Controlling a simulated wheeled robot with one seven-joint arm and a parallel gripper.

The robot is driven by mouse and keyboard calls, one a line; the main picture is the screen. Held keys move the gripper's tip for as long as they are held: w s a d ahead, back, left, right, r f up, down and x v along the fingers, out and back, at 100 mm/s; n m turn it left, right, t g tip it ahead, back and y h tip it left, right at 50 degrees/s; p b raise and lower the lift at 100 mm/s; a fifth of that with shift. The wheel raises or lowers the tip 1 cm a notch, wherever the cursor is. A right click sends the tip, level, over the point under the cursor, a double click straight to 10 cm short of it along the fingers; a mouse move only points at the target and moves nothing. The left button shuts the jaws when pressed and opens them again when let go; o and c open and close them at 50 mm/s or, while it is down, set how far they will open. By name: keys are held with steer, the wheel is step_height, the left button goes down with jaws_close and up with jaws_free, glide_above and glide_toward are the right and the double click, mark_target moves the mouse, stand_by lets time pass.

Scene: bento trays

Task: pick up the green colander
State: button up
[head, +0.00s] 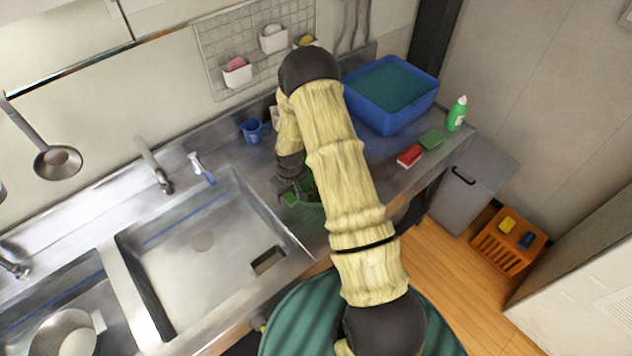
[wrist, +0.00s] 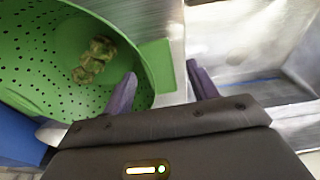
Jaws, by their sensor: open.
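The green colander (wrist: 60,40) fills the upper left of the wrist view, with a perforated wall and a flat green handle tab (wrist: 158,68) on its right side. A lumpy green-brown piece (wrist: 94,61) lies inside it. My gripper (wrist: 162,72) is open. Its left finger shows against the colander's inner wall and its right finger is beyond the tab, so the tab appears between them. I cannot tell whether they touch. In the head view my gripper (head: 290,187) is at the counter right of the sink, and my arm hides most of the colander (head: 291,198).
The steel sink (head: 200,242) lies left of the colander. A blue cup (head: 252,131) stands behind. A blue basin (head: 390,95), red sponge (head: 410,155), green sponge (head: 432,139) and green bottle (head: 457,113) are on the counter to the right.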

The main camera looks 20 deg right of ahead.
jaws_close()
stand_by(0.3)
steer(key=shift+r, duration=0.15)
steer(key=shift+w+r+b, duration=0.1)
steer(key=shift+r+b, duration=0.4)
steer(key=shift+r, duration=0.2)
step_height(320, 180, up, 8)
steer(key=b, duration=0.2)
steer(key=shift+r+b, duration=0.2)
steer(key=shift+b, duration=0.2)
